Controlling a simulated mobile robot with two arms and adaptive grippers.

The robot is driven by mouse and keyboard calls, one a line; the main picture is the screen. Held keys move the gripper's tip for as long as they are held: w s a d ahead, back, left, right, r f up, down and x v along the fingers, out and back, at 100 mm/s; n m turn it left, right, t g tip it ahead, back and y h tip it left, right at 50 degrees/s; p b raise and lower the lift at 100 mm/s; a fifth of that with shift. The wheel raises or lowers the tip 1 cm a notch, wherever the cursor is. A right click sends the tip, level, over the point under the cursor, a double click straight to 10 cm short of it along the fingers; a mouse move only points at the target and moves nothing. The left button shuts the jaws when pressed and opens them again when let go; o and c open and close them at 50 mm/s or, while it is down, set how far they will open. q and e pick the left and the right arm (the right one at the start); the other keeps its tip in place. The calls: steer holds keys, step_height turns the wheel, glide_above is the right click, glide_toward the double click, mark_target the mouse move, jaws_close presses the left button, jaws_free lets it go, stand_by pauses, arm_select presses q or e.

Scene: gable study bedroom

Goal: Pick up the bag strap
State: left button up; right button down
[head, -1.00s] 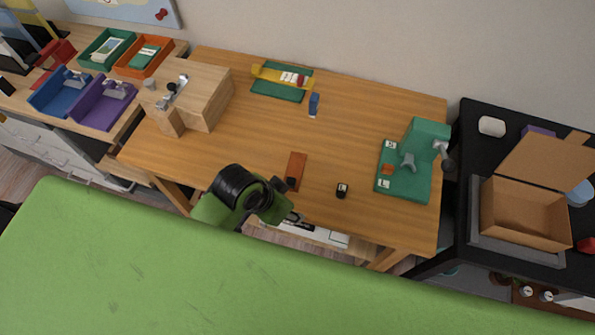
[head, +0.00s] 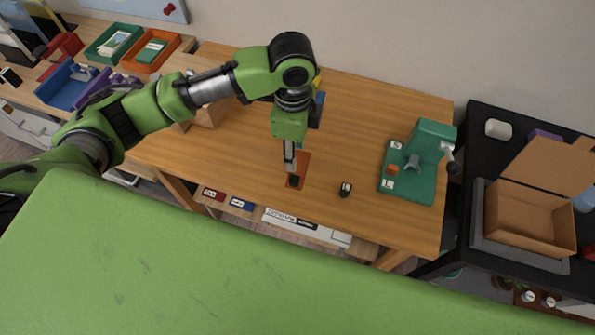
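A flat brown-orange strip, which looks like the bag strap (head: 302,166), lies on the wooden desk (head: 360,120) near its front middle. A small dark piece (head: 294,181) is at its front end. My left gripper (head: 289,166) points down over the strip's left side and covers part of it. Its fingers look narrow and edge-on, so their opening is hidden. I cannot tell if they touch the strip. My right gripper is not in view.
A small black item (head: 345,188) sits right of the strip. A green press-like device (head: 425,150) stands at the desk's right. An open cardboard box (head: 530,215) is on the black table.

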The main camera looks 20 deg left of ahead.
arm_select(q)
glide_above(294, 178)
steer(key=f, duration=0.8)
steer(key=shift+s+d+f+p, duration=0.15)
steer(key=shift+s+f+p, duration=0.05)
steer(key=shift+s+p, duration=0.1)
steer(key=shift+w+f+p, duration=0.15)
steer(key=shift+f+p, duration=0.15)
steer(key=shift+f, duration=1.05)
steer(key=shift+w+f+p, duration=0.1)
steer(key=shift+f+p, duration=0.15)
steer(key=shift+f, duration=1.05)
jaws_close()
